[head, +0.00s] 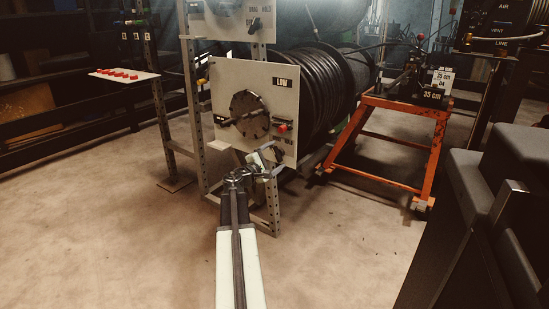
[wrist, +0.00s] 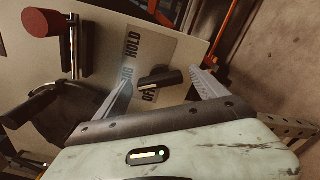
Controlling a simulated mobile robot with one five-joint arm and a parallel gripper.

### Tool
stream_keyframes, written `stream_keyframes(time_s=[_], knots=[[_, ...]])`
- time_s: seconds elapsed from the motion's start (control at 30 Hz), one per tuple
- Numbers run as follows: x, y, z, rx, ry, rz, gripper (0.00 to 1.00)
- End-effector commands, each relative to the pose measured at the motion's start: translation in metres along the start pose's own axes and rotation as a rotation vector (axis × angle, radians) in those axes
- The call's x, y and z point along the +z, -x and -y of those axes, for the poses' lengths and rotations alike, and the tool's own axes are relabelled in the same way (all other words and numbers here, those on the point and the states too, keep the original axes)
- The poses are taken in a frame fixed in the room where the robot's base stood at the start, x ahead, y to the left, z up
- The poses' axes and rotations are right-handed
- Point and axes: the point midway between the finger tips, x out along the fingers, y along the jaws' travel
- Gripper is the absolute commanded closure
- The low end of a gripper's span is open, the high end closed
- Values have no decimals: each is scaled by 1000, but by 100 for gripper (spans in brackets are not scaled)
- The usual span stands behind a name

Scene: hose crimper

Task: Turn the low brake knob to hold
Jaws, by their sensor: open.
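The low brake knob (wrist: 163,81) is a black bar-shaped knob in the wrist view, on a grey label plate (wrist: 152,50) marked HOLD and OFF, with a third word partly hidden by a finger. The bar lies nearly level in the picture, its left end close to the OFF word. My gripper (wrist: 161,76) is open, one finger on each side of the knob, with gaps visible. I cannot tell how deep the fingers reach. In the head view my gripper (head: 267,157) is at the lower right of the panel (head: 222,85) labelled LOW, and mostly hides the knob.
A crank with a red handle (head: 283,128) sits just above my gripper; the red handle also shows in the wrist view (wrist: 42,22). A black hose reel (head: 320,85) is behind the panel. An orange stand (head: 430,150) is to the right. The floor at left is clear.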

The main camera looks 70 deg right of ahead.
Motion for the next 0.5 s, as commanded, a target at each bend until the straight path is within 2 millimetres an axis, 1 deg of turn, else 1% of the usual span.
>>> stream_keyframes(time_s=[0.03,0.07,0.1,0.17,0.2,0.23,0.27,0.5], knots=[[0,0,0,0,0,0,21],[0,0,0,0,0,0,29],[0,0,0,0,0,0,40],[0,0,0,0,0,0,57],[0,0,0,0,0,0,68],[0,0,0,0,0,0,77],[0,0,0,-1,0,0,81],[0,0,0,-1,-23,1,80]])
